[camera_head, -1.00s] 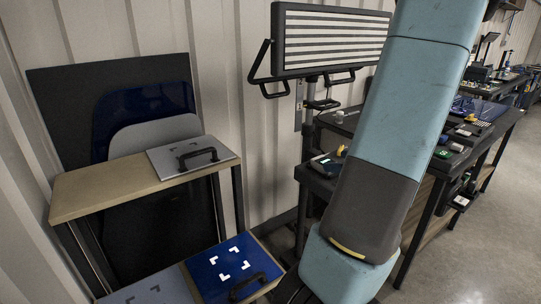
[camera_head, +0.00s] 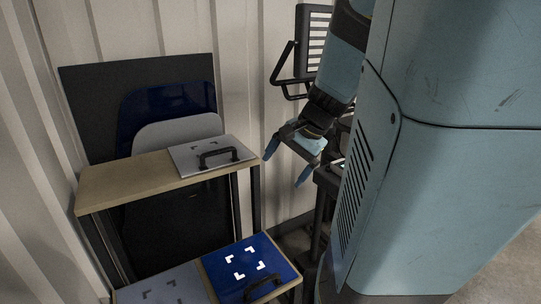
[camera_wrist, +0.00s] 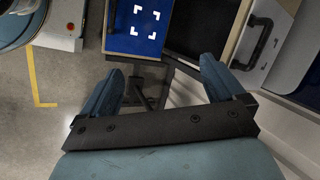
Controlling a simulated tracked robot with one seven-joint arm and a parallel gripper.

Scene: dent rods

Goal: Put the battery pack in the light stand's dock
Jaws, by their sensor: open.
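The light stand's striped panel (camera_head: 313,40) stands by the wall at the upper middle of the head view, partly hidden by my arm. My gripper (camera_head: 286,166) hangs below and in front of it with its blue fingers apart and nothing between them. The wrist view also shows my gripper (camera_wrist: 160,82) open and empty. I cannot make out the battery pack or the dock in the current frames. My arm covers most of the area below the panel.
A wooden-topped table (camera_head: 120,182) at the left bears a grey panel with a black handle (camera_head: 210,155). Lower down lies a blue panel with white corner marks (camera_head: 247,285). Dark and blue boards lean on the wall behind. Open floor (camera_wrist: 75,125) shows at the wrist view's left.

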